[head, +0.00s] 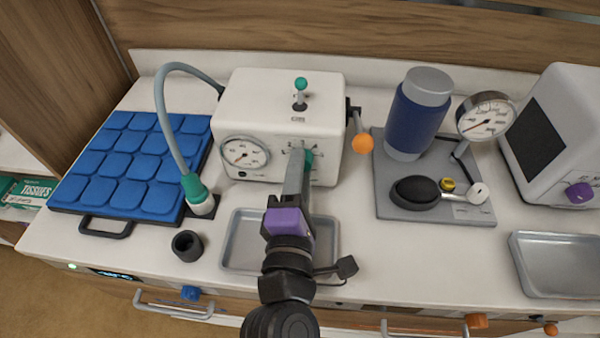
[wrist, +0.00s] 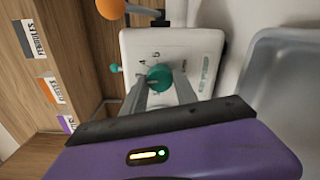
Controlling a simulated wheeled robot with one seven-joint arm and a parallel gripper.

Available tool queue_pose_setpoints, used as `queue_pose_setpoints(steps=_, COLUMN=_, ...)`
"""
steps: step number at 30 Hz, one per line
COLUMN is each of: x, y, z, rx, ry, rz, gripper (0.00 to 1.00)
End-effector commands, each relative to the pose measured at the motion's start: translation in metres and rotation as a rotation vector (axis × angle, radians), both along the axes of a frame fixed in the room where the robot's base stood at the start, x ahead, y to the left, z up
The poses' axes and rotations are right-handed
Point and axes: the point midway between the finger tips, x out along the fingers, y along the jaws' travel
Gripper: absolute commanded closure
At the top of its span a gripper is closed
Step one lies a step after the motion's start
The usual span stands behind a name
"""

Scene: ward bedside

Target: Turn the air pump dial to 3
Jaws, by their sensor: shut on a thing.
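The air pump (head: 280,100) is a white box on the counter, with a round gauge (head: 245,153) on its front left and a teal-tipped lever on top. Its teal dial (head: 309,158) is on the front right, mostly hidden behind my gripper in the head view. My gripper (head: 300,165) reaches the pump's front from below. In the wrist view its two fingers (wrist: 160,88) are shut on the teal dial (wrist: 159,77), one on each side. Marks show around the dial, including what looks like a 4, but I cannot tell which number it points to.
An orange-knobbed crank (head: 362,143) sticks out at the pump's right. A grey hose (head: 160,100) with a teal end stands at the left, beside a blue cushion pad (head: 130,165). A metal tray (head: 240,240) lies under my arm, with a dark cup (head: 187,245) nearby.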

Motion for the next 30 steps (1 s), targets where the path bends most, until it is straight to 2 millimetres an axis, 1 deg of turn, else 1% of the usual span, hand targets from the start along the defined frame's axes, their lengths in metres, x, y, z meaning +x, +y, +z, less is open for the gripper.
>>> queue_pose_setpoints(steps=1, x=-0.0005, y=-0.0001, z=-0.0025, rx=0.014, ry=0.003, rz=-0.001, gripper=1.0)
queue_pose_setpoints(steps=7, x=-0.0005, y=-0.0003, z=-0.002, rx=0.054, ry=0.002, rz=-0.001, gripper=1.0)
queue_pose_setpoints(steps=20, x=-0.0006, y=-0.0003, z=-0.0019, rx=0.061, ry=0.003, rz=-0.001, gripper=1.0)
queue_pose_setpoints(steps=21, x=-0.0006, y=-0.0003, z=-0.002, rx=0.061, ry=0.003, rz=-0.001, gripper=0.61)
queue_pose_setpoints(steps=24, x=-0.0005, y=-0.0002, z=-0.0018, rx=0.061, ry=0.002, rz=-0.001, gripper=0.43)
queue_pose_setpoints(steps=30, x=-0.0002, y=-0.0002, z=-0.0009, rx=0.061, ry=0.0, rz=0.0, gripper=0.43)
